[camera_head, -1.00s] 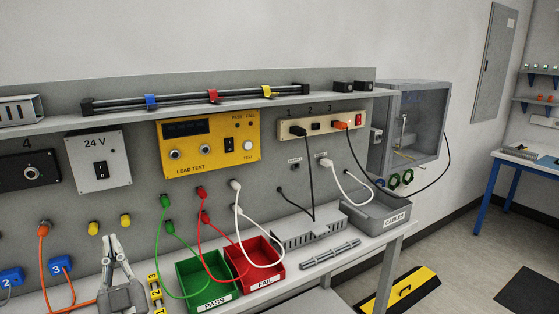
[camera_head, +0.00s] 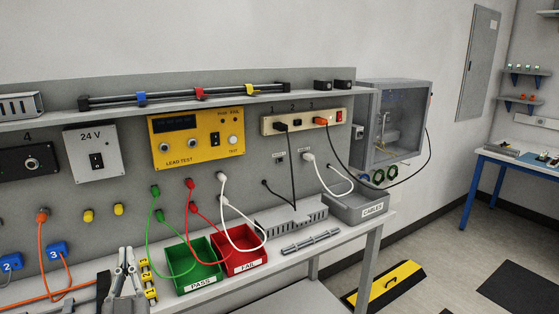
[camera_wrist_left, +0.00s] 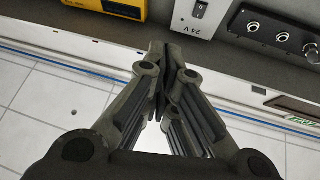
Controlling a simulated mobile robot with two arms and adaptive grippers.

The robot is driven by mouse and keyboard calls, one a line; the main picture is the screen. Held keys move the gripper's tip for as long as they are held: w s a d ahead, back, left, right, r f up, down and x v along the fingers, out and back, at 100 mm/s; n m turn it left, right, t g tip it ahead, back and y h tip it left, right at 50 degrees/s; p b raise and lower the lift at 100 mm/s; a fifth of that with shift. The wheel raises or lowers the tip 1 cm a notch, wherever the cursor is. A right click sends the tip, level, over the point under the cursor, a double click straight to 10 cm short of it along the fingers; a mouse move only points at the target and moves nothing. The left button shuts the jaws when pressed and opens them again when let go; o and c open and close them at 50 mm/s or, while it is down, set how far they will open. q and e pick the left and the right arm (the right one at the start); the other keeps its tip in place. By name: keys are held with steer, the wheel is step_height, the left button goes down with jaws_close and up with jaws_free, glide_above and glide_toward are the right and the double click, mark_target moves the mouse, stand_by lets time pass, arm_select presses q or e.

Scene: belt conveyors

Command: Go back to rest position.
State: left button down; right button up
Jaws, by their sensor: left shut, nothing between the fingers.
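My left gripper (camera_head: 126,254) is at the bottom left of the head view, in front of the bench. It is shut and empty, its fingertips together. In the left wrist view the same gripper (camera_wrist_left: 167,52) points towards the bench panel, its fingertips meeting in the middle. Nothing is between the fingers. My right gripper shows in neither view.
Close to the left gripper are a yellow numbered block (camera_head: 147,278), the green PASS bin (camera_head: 200,284) and red FAIL bin (camera_head: 251,265). A yellow-black floor plate (camera_head: 386,287) lies right of the bench.

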arm_select(q)
steer(key=s+d+f+m+g+h, duration=0.2)
steer(key=s+d+f+g+h, duration=0.25)
steer(key=f, duration=0.45)
steer(key=s+d+f+m+g+h, duration=0.3)
steer(key=s+d+f+g+h, duration=0.15)
steer(key=f, duration=0.55)
steer(key=s+d+f+g+y, duration=0.1)
steer(key=s+f+g, duration=0.4)
steer(key=s, duration=0.6)
steer(key=s+d+f+g, duration=0.1)
steer(key=s+f+g, duration=0.35)
steer(key=s, duration=0.65)
step_height(320, 180, down, 24)
steer(key=s+g, duration=0.1)
steer(key=g, duration=0.1)
steer(key=s+a+f+g, duration=0.1)
steer(key=s+a+f, duration=0.1)
steer(key=s+f, duration=1.5)
steer(key=shift+s+a+f, duration=0.15)
steer(key=shift+a+f, duration=0.15)
steer(key=shift+a, duration=0.05)
